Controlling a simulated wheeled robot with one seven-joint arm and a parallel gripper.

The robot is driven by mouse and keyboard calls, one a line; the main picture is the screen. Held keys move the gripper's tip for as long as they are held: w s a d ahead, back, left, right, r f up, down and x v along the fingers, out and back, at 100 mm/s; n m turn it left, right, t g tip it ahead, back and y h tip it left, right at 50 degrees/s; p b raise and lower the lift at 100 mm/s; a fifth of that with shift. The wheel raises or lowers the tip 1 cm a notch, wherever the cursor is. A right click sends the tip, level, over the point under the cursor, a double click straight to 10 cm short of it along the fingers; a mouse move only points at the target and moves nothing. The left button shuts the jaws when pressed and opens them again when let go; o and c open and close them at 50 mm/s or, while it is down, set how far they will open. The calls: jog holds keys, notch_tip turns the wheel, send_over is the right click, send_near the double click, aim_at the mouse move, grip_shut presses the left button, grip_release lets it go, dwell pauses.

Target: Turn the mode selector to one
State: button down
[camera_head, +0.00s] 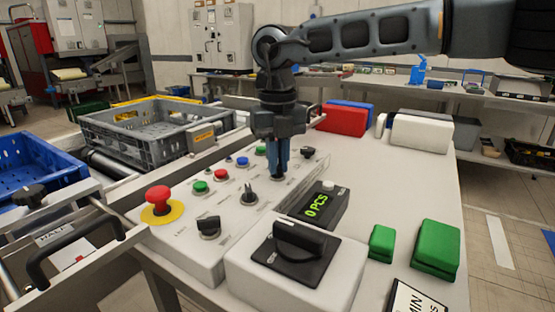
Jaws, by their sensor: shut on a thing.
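My gripper (277,172) points straight down over the sloped white control panel (185,255). Its blue fingers are shut on a small dark selector knob at the panel's right part. The fingers hide nearly all of that knob, so its pointer direction cannot be seen. The labels are too small to read, so I cannot confirm by text that it is the mode selector. Other black knobs stand on the panel: one at the front (208,226), one in the middle (250,193) and one behind to the right of the fingers (308,152).
A red emergency button (158,199) and small coloured buttons are left of my gripper. A counter box (318,207) reads "0 PCS". A large black rotary switch (298,240) is in front. Green blocks (436,249) lie right. A grey crate (150,141) stands behind left.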

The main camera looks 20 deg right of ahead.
jog(key=shift+m, duration=0.3)
dwell(0.4)
jog(key=c, duration=1.2)
grip_release()
jog(key=shift+r, duration=0.15)
notch_tip(320, 180, up, 8)
jog(key=shift+f, duration=0.25)
jog(key=shift+r, duration=0.1)
